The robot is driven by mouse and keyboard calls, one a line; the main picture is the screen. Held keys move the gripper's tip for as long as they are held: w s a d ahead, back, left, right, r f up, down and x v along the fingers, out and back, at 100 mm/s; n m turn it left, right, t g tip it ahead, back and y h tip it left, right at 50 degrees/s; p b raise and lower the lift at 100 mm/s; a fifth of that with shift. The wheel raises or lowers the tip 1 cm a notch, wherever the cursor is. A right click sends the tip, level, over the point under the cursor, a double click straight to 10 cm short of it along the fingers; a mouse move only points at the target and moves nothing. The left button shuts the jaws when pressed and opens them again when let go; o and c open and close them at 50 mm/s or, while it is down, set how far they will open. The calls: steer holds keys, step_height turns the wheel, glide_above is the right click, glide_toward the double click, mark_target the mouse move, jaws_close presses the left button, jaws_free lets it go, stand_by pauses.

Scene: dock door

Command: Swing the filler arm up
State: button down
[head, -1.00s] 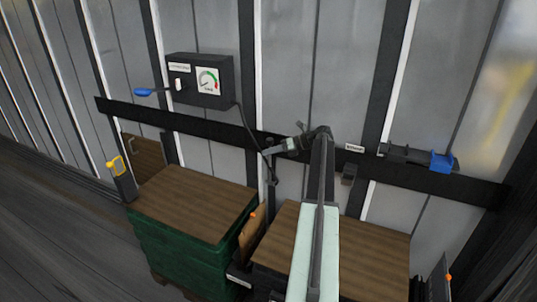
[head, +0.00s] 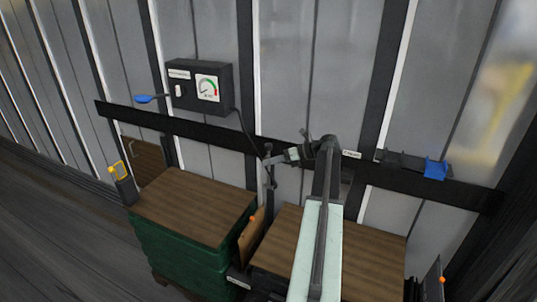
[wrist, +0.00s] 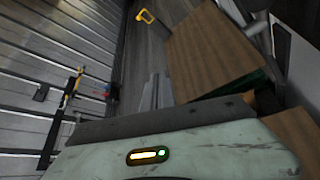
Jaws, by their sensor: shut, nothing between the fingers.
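A thin dark upright arm (head: 271,178), which looks like the filler arm, stands at the wall rail just above the gap between two wood-topped loads. A black hose from the gauge box comes down to its top. My gripper (head: 268,160) reaches left from the end of my arm. It is shut and empty, and its tips overlap the upper part of the upright arm in the head view. I cannot tell whether they touch it.
A yellow handle (head: 117,170) stands by the green crate (head: 180,250). A brown panel with an orange tip (head: 252,220) sits in the gap. A blue clip (head: 435,168) is on the right rail.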

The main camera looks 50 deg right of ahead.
steer(key=s+a, duration=0.4)
steer(key=s, duration=0.1)
steer(key=shift+r, duration=0.3)
steer(key=shift+w+a, duration=0.1)
